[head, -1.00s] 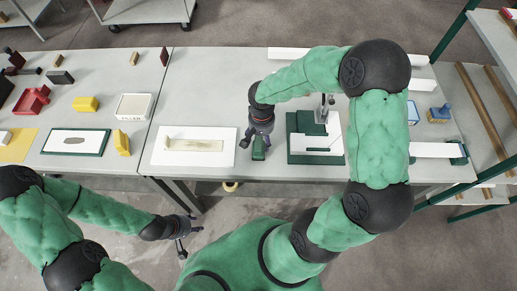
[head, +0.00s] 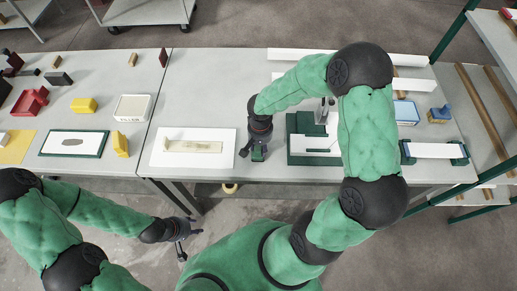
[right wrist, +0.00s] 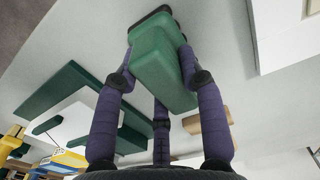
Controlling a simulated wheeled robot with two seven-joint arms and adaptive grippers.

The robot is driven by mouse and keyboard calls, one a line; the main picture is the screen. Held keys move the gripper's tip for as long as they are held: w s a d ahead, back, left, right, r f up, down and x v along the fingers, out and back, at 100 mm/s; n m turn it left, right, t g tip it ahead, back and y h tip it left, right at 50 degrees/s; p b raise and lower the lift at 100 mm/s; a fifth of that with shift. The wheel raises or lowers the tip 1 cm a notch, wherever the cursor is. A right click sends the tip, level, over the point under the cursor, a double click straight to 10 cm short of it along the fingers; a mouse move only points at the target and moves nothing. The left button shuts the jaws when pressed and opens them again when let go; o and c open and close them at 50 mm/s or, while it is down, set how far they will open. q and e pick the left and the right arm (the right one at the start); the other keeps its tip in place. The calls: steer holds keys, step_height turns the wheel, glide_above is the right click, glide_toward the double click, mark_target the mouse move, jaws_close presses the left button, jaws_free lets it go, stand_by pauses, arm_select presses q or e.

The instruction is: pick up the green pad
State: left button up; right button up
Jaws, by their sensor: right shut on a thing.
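The green pad (right wrist: 155,62) is a rounded green block with a dark part at its far end. It sits between the fingers of my right gripper (right wrist: 158,75) in the right wrist view, and the gripper is shut on it. In the head view the pad (head: 258,155) shows only partly beneath the right gripper (head: 255,150), near the table's front edge. I cannot tell whether it touches the table. My left gripper (head: 184,238) hangs low in front of the table, away from the pad, and its jaws are too small to read.
A white sheet with a beige strip (head: 193,147) lies left of the right gripper. A green fixture with a white plate (head: 318,144) stands close on its right.

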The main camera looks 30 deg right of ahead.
steer(key=shift+r, duration=0.1)
steer(key=shift+r, duration=0.65)
steer(key=s+a+r+p, duration=0.2)
steer(key=s+a+r, duration=0.6)
steer(key=s+r, duration=0.3)
steer(key=shift+a+r, duration=0.25)
steer(key=shift+a, duration=0.1)
